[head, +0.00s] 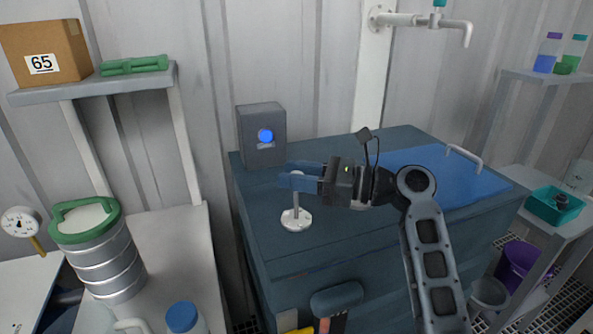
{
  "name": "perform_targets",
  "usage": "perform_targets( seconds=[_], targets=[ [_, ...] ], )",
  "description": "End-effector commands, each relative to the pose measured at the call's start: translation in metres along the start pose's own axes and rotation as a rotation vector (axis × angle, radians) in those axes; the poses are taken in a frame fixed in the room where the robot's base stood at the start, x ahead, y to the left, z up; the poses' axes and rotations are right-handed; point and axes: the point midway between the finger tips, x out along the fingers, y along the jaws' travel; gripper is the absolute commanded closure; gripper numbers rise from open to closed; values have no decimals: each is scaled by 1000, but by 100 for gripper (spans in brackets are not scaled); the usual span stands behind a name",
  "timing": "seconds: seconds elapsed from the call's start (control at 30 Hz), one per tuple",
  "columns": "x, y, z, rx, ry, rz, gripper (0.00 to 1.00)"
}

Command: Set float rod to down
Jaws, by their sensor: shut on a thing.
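The float rod (296,201) is a short grey rod that stands upright from a round white flange (296,219) on top of the dark blue tank (340,240). A pale knob end of it shows between my fingers. My gripper (289,174) reaches in from the right with blue fingers. It is shut on the upper end of the float rod, above the flange. The fingers hide part of the rod's top, and the part inside the tank is out of sight.
A grey box with a blue button (265,136) stands on the tank's back left corner. A blue lid with a handle (464,156) lies to the right. A white pipe with a tap (425,20) rises behind. A green-rimmed metal vessel (97,250) stands at left.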

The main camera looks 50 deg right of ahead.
Motion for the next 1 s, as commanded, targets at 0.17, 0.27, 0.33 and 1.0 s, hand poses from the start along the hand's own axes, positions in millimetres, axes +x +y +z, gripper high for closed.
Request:
perform_targets(
  seconds=[0.17, 0.27, 0.33, 1.0],
  targets=[
    [0, 1, -32, 9, 4, 1, 100],
    [-1, 0, -44, 5, 3, 0, 100],
    [-1, 0, -48, 4, 3, -1, 100],
    [-1, 0, -49, 3, 3, -1, 46]
  ],
)
